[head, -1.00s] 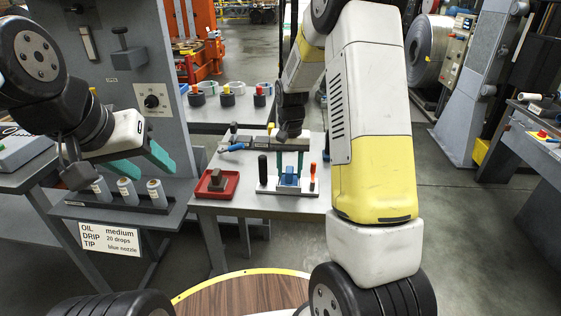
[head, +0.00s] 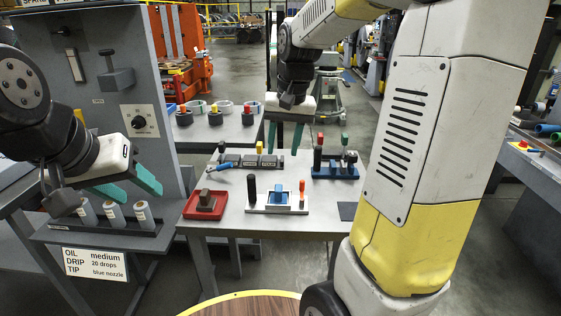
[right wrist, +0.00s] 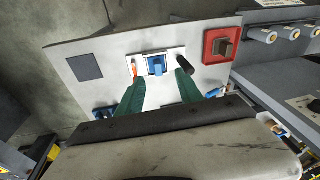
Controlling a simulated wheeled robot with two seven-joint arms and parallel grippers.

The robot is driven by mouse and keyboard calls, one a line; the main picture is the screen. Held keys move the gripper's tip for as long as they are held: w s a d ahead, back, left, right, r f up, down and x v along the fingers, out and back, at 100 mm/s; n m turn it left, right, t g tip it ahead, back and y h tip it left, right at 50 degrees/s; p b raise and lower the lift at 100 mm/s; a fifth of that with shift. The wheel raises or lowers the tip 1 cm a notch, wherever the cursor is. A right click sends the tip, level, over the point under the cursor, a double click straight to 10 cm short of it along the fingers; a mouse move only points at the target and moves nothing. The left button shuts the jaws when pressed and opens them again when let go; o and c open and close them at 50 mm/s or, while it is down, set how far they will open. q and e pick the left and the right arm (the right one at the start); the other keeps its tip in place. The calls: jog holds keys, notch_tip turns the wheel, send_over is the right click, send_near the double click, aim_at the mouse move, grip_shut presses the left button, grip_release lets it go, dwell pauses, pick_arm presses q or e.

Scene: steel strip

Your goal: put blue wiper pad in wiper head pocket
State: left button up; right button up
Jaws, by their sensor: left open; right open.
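A blue block (head: 281,198), which looks like the wiper pad, sits on a white plate (head: 258,210) on the grey table, between a black upright handle and an orange one. It also shows in the right wrist view (right wrist: 157,66). I cannot make out a pocket for sure. My right gripper (head: 284,140) is open and empty, its green fingers pointing down above the back part of the table. In the right wrist view its fingers (right wrist: 160,88) are spread below the blue block in the picture, apart from it. My left gripper (head: 138,191) is open and empty near several white bottles.
A red tray (head: 190,212) with a brown-grey block stands left of the plate. A blue rack (head: 335,175) with knobbed tools stands behind right. A grey rail (head: 262,162) and a blue-handled tool (head: 222,165) lie at the back. A dark square (head: 347,211) lies on the right.

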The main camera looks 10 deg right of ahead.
jog(key=s+a+r+n+t, duration=0.1)
jog(key=s+t, duration=0.1)
jog(key=s, duration=0.6)
jog(key=s+r+n+t+y, duration=0.1)
jog(key=s+r+t, duration=0.1)
jog(key=s, duration=0.7)
jog(key=shift+a+r+n, duration=0.3)
jog(key=shift+a, duration=0.1)
